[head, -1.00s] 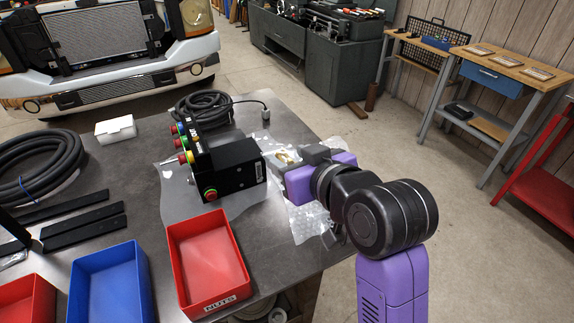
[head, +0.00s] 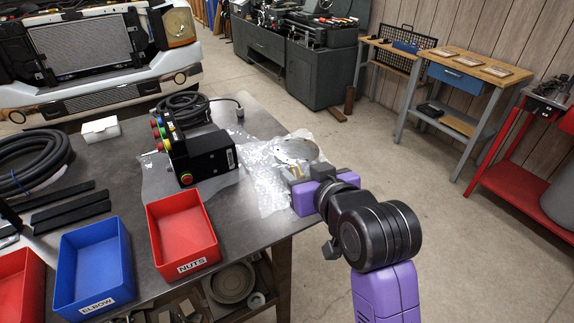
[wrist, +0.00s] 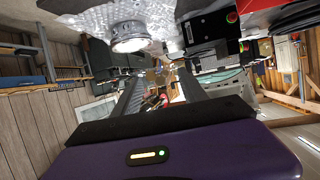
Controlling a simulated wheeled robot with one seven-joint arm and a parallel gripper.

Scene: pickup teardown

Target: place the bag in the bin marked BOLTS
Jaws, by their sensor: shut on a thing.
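My gripper (head: 304,180) is at the right edge of the dark table, beside the bubble wrap. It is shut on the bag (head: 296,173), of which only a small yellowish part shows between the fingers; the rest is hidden. In the wrist view, the two dark fingers (wrist: 160,90) have a small brownish patch between them, too unclear to make out. No label reading BOLTS is legible. A red bin marked NUTS (head: 184,267) and a blue bin marked ELBOW (head: 94,303) stand at the front of the table. Another red bin (head: 18,290) is cut off at left, its label out of view.
A clear bubble wrap sheet (head: 262,188) lies at the table's right side with a round metal part (head: 297,151) on it. A black control box (head: 205,157) with coloured buttons stands left of it. A coiled black hose (head: 35,158) lies at left. Open floor is at right.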

